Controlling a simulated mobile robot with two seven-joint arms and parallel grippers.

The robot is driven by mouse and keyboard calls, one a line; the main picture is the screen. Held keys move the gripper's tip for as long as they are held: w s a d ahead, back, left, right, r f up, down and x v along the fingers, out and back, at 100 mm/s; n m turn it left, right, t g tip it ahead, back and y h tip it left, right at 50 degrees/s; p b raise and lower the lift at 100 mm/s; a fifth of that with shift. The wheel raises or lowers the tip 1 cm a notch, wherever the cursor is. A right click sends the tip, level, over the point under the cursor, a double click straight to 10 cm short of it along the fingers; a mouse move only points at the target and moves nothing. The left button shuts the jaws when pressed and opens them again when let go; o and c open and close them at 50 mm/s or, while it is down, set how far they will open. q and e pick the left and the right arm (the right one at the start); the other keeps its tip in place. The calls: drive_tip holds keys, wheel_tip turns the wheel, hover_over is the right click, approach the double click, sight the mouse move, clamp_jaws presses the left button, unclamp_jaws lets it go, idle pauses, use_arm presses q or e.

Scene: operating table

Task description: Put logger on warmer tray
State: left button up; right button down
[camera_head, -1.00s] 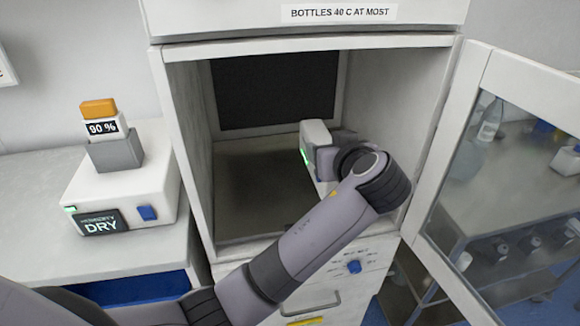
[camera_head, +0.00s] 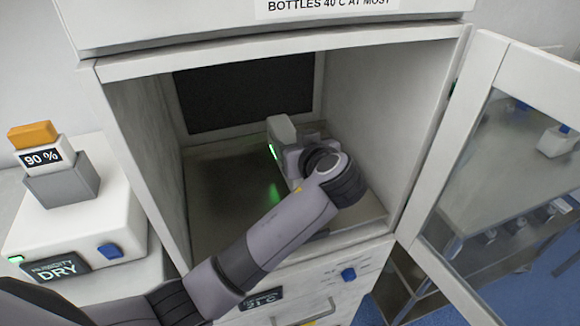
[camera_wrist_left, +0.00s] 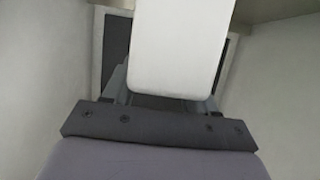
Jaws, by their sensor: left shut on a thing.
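The logger appears to be the white box (camera_head: 281,128) held inside the open warmer cabinet, and it fills the upper middle of the left wrist view (camera_wrist_left: 180,50). My left gripper (camera_head: 288,150) is shut on it, and its fingers (camera_wrist_left: 160,85) lie on either side of the box. The warmer tray (camera_head: 225,180) is the dull metal floor of the cabinet, bare to the left of the gripper. A green glow shows beside the box and reflects on the tray. I cannot tell whether the box touches the tray. My right gripper is not in view.
Cabinet side walls (camera_head: 142,150) and the open glass door (camera_head: 490,160) flank my arm. At left, a white device (camera_head: 80,225) reading DRY bears a grey holder (camera_head: 62,185) with a 90 % block (camera_head: 45,155) and orange top.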

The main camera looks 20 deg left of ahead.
use_arm(q)
drive_tip(key=shift+f, duration=2.6)
drive_tip(key=shift+f, duration=0.1)
drive_tip(key=o, duration=1.1)
drive_tip(key=shift+o, duration=0.2)
